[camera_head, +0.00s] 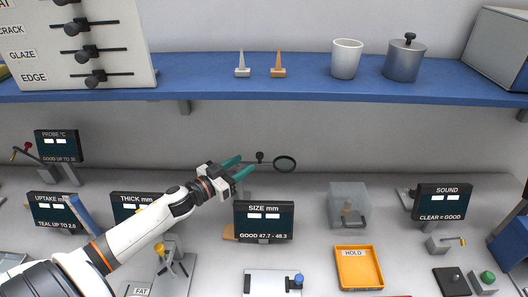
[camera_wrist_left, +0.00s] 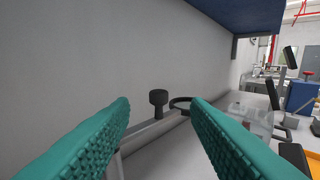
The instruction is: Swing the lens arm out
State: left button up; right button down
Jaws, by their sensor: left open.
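The lens arm is a thin dark bar with an upright black knob (camera_head: 260,156) and a round dark-rimmed lens (camera_head: 285,164) at its right end. It stands out in front of the grey wall, below the blue shelf and behind the SIZE display. My left gripper (camera_head: 240,166) is open with its teal fingers pointing right, just left of the knob. In the left wrist view the knob (camera_wrist_left: 158,98) shows between and beyond the two fingertips, with nothing held. The lens ring (camera_wrist_left: 182,103) is partly hidden behind the right finger. My right gripper is not in view.
The SIZE display (camera_head: 264,219) stands just below the gripper. The blue shelf (camera_head: 290,88) overhangs above, bearing cones, a white cup and a lidded metal pot.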

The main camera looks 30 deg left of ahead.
aim_at(260, 153)
pick_arm(q)
jog(key=p+x, duration=0.2)
jog(key=x, duration=0.6)
jog(key=shift+w+a+r, duration=0.1)
jog(key=shift+w+a, duration=0.05)
jog(key=shift+x, duration=0.85)
grip_shut()
